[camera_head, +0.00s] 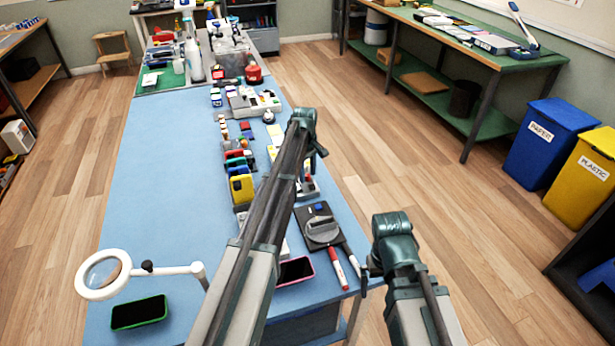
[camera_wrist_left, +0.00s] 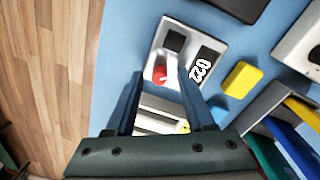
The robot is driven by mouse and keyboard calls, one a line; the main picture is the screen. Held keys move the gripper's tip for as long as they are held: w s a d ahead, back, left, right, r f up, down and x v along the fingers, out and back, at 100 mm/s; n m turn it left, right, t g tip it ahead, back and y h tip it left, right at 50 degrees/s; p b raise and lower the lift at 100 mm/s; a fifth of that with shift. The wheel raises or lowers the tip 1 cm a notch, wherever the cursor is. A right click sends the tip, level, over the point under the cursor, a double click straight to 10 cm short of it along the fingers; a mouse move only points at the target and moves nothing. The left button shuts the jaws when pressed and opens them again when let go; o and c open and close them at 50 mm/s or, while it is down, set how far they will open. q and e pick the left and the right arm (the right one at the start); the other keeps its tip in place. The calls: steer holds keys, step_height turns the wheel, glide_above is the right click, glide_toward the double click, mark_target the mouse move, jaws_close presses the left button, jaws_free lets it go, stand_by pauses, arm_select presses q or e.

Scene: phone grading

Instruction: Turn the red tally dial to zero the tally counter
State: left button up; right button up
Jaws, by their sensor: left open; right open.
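The tally counter (camera_wrist_left: 168,28) is a pale box lying near the table's edge in the left wrist view. It has a dark square, a dark display (camera_wrist_left: 202,66) with white digits, and a red round dial (camera_wrist_left: 159,75). My left gripper (camera_wrist_left: 160,77) is open above the counter, and the red dial appears between its fingertips. I cannot tell whether the fingers touch it. In the camera_head view my left arm hides most of that spot. My right arm shows at the lower right there, but its fingers do not show.
A rack (camera_wrist_left: 284,150) with coloured slabs and a yellow block (camera_wrist_left: 241,79) stand close beside the counter. In the camera_head view, a magnifier (camera_head: 103,274) and a green-edged phone (camera_head: 139,312) are at the front left. The left half of the blue table (camera_head: 160,180) is mostly clear.

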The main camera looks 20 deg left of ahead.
arm_select(q)
steer(key=shift+c, duration=0.3)
jaws_close()
steer(key=shift+m, duration=0.3)
steer(key=m, duration=1.3)
steer(key=shift+w+g, duration=0.1)
steer(key=shift+g, duration=0.2)
steer(key=shift+m, duration=0.3)
